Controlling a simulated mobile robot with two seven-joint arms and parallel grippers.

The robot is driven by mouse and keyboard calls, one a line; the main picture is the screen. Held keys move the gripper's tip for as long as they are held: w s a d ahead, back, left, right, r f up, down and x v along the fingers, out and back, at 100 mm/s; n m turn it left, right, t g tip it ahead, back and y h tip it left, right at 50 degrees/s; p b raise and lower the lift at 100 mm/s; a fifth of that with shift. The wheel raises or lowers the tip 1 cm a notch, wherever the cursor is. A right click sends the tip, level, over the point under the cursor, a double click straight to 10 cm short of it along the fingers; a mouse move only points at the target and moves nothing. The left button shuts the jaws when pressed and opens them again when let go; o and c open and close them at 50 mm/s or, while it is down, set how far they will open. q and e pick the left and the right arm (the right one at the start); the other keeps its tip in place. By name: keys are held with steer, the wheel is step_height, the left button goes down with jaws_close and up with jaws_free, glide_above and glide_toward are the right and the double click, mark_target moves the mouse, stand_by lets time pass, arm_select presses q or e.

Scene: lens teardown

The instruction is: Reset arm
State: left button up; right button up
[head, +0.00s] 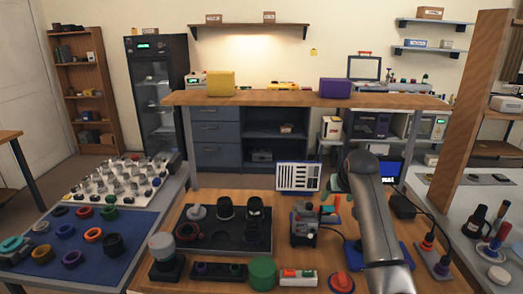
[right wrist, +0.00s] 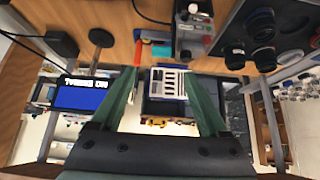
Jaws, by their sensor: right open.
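My right arm rises from the lower right of the head view over the wooden workbench, with its right gripper (head: 339,178) at the far end, above the bench's back part. In the right wrist view the two green fingers of this gripper (right wrist: 162,74) stand wide apart. Nothing is held between them. Beyond them show a white slotted panel (right wrist: 168,83) and an orange and teal item (right wrist: 150,50), both apart from the fingers as far as I can tell. My left gripper is not in view.
A black tray (head: 190,238) with lens parts, a grey device (head: 304,222) and a green cylinder (head: 262,273) stand on the bench. A small screen (head: 389,170) and a black box (head: 402,207) are near the arm. A blue mat (head: 98,262) with rings lies left. A wooden post (head: 470,110) rises right.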

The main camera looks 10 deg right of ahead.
steer(key=s+a+f+n+g, duration=0.1)
steer(key=s+a+f, duration=0.1)
steer(key=s+f, duration=0.7)
steer(key=s+a+f+n+g, duration=0.1)
steer(key=s+a+f, duration=0.2)
steer(key=s+f, duration=0.55)
steer(key=s+a+f+n+g+y, duration=0.1)
steer(key=s+a, duration=0.3)
steer(key=s, duration=0.8)
steer(key=s+a+f+n+g+y, duration=0.1)
steer(key=s+a+n, duration=0.15)
steer(key=s, duration=1.05)
steer(key=w+a+f+t+y, duration=0.1)
steer(key=w+a+f+t, duration=0.1)
steer(key=f, duration=0.3)
steer(key=w+a+f+t+y, duration=0.1)
steer(key=w+a+f+t, duration=0.2)
steer(key=f, duration=0.3)
steer(key=shift+m+t, duration=0.35)
steer(key=shift+t, duration=0.15)
steer(key=shift+r, duration=0.1)
